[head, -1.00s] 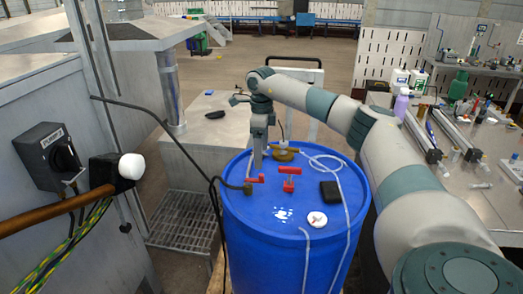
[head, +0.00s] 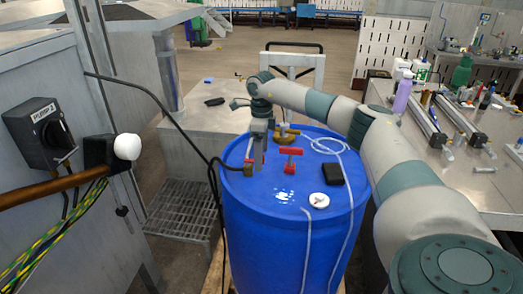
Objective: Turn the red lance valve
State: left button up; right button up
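A blue drum (head: 290,240) stands in the middle of the head view. On its lid, a red valve handle (head: 249,162) sits at the left, above a brass fitting with a black hose. A second red T-shaped handle (head: 290,153) stands to its right. I cannot tell for certain which one is the lance valve. My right gripper (head: 259,160) points down over the lid, just right of the left handle and partly overlapping it in the picture. Contact and finger opening are unclear. My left gripper is out of view.
The lid also carries a brass fitting (head: 286,132), a black box (head: 331,174), a white round cap (head: 319,200) and a clear tube. A grey cabinet with a black switch box (head: 40,135) is at the left. A bench with bottles (head: 402,95) is at the right.

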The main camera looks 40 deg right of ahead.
jog(key=shift+f, duration=0.5)
jog(key=shift+c, duration=0.7)
grip_shut()
jog(key=c, duration=1.7)
grip_release()
